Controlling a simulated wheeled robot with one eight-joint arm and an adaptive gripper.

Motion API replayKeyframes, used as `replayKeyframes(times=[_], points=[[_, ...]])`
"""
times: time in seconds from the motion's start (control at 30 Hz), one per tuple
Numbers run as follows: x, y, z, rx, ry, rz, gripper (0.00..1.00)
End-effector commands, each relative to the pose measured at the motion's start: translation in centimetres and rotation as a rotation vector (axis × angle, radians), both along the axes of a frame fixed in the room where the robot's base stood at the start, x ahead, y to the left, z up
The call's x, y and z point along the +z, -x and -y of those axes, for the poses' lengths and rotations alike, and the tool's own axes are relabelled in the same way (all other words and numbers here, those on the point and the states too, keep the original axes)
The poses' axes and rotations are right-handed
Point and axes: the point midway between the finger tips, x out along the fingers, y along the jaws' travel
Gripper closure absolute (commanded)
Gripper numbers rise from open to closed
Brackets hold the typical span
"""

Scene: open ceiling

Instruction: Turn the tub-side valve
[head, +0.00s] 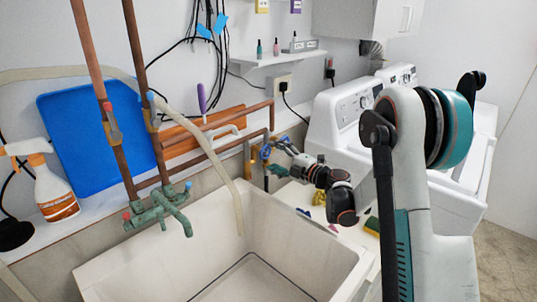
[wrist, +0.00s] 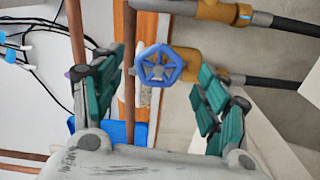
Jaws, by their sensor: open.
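A blue handwheel valve (wrist: 160,66) on a brass body sits between the fingers of my gripper (wrist: 163,88) in the wrist view. The green-padded fingers are open, one on each side of the wheel, with visible gaps to it. A second brass valve (wrist: 216,10) is at the top edge, partly cut off. In the head view my gripper (head: 282,149) is at the wall pipes past the tub's back right corner, beside a blue valve handle (head: 265,152). The fingers partly hide this area. I cannot tell for sure which valve is the tub-side one.
The utility tub (head: 160,270) lies in front, with a green faucet (head: 158,208) on its back edge. Copper pipes (head: 213,125) and a pale hose (head: 222,175) run near the valves. A white washer (head: 335,120) stands to the right. Small items lie beside the tub.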

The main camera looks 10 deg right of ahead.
Motion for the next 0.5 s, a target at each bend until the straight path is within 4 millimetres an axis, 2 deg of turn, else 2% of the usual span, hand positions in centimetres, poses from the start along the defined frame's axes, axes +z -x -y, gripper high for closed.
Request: replayKeyframes(times=[0.2,0.33,0.5], points=[[0.0,3.7,2.5,-0.003,0.0,0.0,0.32],[0.0,5.2,3.5,-0.003,0.0,0.0,0.32],[0.0,6.1,4.1,-0.001,0.001,-0.001,0.32]])
